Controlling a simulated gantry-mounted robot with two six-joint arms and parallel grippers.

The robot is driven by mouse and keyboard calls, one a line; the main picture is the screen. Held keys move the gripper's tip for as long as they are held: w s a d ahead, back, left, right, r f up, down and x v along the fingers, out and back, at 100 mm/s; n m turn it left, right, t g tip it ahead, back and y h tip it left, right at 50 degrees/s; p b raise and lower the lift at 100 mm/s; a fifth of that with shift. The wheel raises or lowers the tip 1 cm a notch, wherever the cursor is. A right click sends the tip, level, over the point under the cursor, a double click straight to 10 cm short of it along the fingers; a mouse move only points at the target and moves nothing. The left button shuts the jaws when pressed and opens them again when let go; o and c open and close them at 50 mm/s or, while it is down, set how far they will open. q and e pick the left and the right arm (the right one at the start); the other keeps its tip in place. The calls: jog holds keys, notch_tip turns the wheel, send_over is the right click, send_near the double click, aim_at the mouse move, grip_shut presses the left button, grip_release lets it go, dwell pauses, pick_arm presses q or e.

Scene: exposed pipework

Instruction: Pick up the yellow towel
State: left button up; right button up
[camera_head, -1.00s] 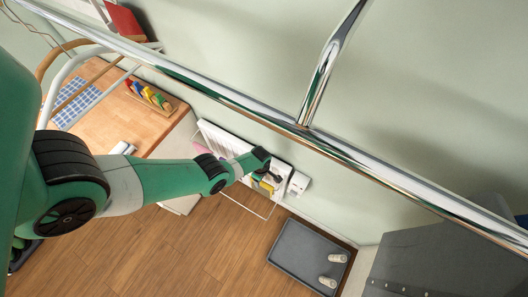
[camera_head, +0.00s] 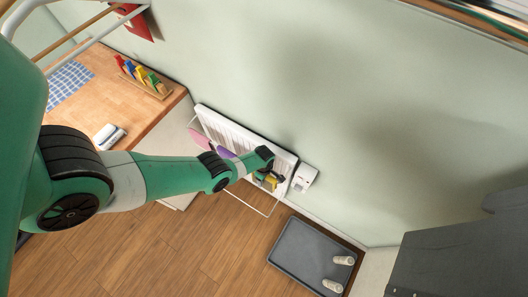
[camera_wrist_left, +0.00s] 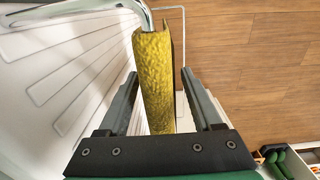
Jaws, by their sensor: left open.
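The yellow towel (camera_wrist_left: 157,75) hangs folded over a thin rail in the left wrist view. Its lower part is between the two fingers of my left gripper (camera_wrist_left: 158,95), which is open, with a gap visible on both sides of the cloth. In the head view, my left gripper (camera_head: 268,177) is at the radiator, and only a small part of the yellow towel (camera_head: 271,184) shows beside it. My right gripper is not in view.
A white radiator (camera_head: 225,130) with a rail is fixed to the wall. Pink (camera_head: 198,138) and purple (camera_head: 225,153) cloths hang left of the gripper. A white box (camera_head: 304,178) is just right. A grey tray (camera_head: 300,258) with two pale items lies on the wooden floor.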

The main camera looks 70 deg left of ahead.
pick_arm(q)
jog(key=shift+r, duration=0.1)
grip_shut()
dwell(0.4)
notch_tip(320, 180, up, 18)
jog(key=p, duration=1.8)
